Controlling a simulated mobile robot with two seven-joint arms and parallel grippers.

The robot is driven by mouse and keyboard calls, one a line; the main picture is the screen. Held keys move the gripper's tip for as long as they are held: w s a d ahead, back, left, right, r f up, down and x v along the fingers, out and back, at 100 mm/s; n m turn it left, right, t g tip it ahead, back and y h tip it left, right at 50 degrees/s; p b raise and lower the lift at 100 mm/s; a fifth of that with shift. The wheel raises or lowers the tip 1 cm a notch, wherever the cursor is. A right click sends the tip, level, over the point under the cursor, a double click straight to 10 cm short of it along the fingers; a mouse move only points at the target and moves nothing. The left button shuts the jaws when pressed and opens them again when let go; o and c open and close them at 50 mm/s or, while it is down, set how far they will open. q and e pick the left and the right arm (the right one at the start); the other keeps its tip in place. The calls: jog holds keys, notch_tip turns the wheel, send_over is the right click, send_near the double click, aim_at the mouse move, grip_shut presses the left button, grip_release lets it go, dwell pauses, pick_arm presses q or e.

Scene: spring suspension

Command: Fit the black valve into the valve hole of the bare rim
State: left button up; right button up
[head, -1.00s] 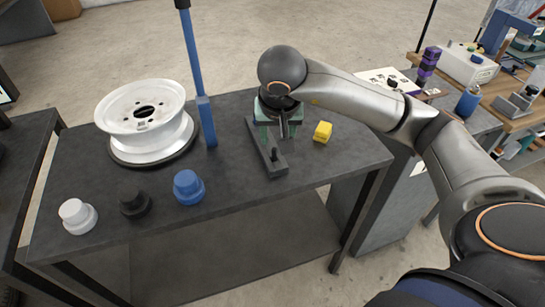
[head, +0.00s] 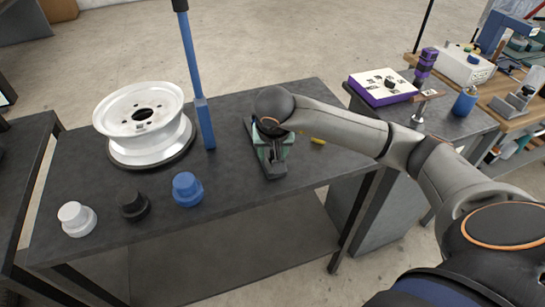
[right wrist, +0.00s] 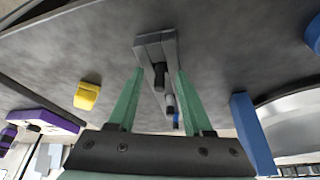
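The black valve (right wrist: 159,76) stands upright in a dark grey holder (right wrist: 152,44), with a grey valve (right wrist: 169,104) and a blue one (right wrist: 176,124) behind it in the right wrist view. My right gripper (right wrist: 159,72) has green fingers spread apart on either side of the black valve, with visible gaps. In the head view, my right gripper (head: 272,158) is over the holder (head: 276,173) and hides the valves. The bare rim (head: 140,106), white, lies flat on a dark round base at the table's left. I cannot make out its valve hole. My left gripper is out of view.
A blue post (head: 204,120) stands between rim and holder. White (head: 76,218), black (head: 134,206) and blue (head: 187,189) stepped round pieces line the table's front left. A yellow block (head: 317,141) lies right of the holder. The front right of the table is clear.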

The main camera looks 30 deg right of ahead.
grip_shut()
jog(key=shift+r, duration=0.15)
dwell(0.5)
